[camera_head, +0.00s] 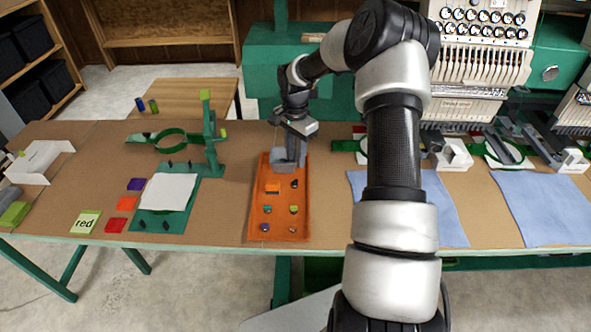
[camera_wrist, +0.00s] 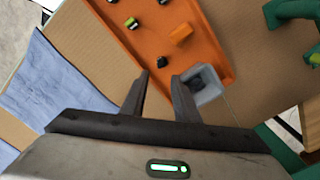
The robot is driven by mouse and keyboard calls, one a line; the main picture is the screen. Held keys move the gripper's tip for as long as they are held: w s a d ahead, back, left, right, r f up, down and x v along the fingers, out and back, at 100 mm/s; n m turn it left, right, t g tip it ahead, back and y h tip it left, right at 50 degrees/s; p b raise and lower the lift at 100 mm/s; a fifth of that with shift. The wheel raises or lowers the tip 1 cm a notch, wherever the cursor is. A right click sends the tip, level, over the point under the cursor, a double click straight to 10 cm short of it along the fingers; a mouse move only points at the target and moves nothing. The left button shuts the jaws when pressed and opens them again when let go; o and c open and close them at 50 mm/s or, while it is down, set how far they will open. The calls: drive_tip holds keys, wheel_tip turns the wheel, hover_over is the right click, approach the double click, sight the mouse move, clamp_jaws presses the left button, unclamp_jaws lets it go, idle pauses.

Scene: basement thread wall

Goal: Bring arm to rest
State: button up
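My arm reaches from the bottom right over the table, and my gripper (camera_head: 293,150) hangs at the far end of the orange tray (camera_head: 254,212). In the wrist view my gripper (camera_wrist: 160,78) has its two fingers apart, with nothing seen between them. A grey open-topped holder (camera_wrist: 212,97) is close beside the right finger at the tray's end. It also shows in the head view (camera_head: 281,161), partly hidden by my gripper. How high the fingertips are above the tray is hard to tell.
The tray holds an orange block (camera_head: 272,187) and several small coloured pieces. A green stand (camera_head: 212,140) and a white cloth on a green board (camera_head: 168,192) are left of it. Blue cloths (camera_head: 543,208) lie to the right. An embroidery machine (camera_head: 478,60) stands behind.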

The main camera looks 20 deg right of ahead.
drive_tip(key=s+r+n+t+h, duration=0.1)
drive_tip(key=s+r+n, duration=0.15)
drive_tip(key=r, duration=0.85)
drive_tip(key=s+r+n+t+h, duration=0.2)
drive_tip(key=s+r, duration=0.2)
drive_tip(key=r, duration=0.7)
drive_tip(key=s+a+r+n+t, duration=0.1)
drive_tip(key=s+a+r+n, duration=0.2)
drive_tip(key=s, duration=0.4)
drive_tip(key=s+a+r+n+t, duration=0.1)
drive_tip(key=s+a+r+n, duration=0.15)
drive_tip(key=s+r, duration=0.35)
drive_tip(key=s+a+f+n+y, duration=0.1)
drive_tip(key=s+a, duration=0.2)
drive_tip(key=s, duration=0.3)
drive_tip(key=s+a+f+n+y, duration=0.1)
drive_tip(key=s+a+n+y, duration=0.1)
drive_tip(key=s, duration=0.4)
drive_tip(key=shift+a+f+n+t+p, duration=0.15)
drive_tip(key=shift+a+n+t+p, duration=0.2)
drive_tip(key=shift+a, duration=0.45)
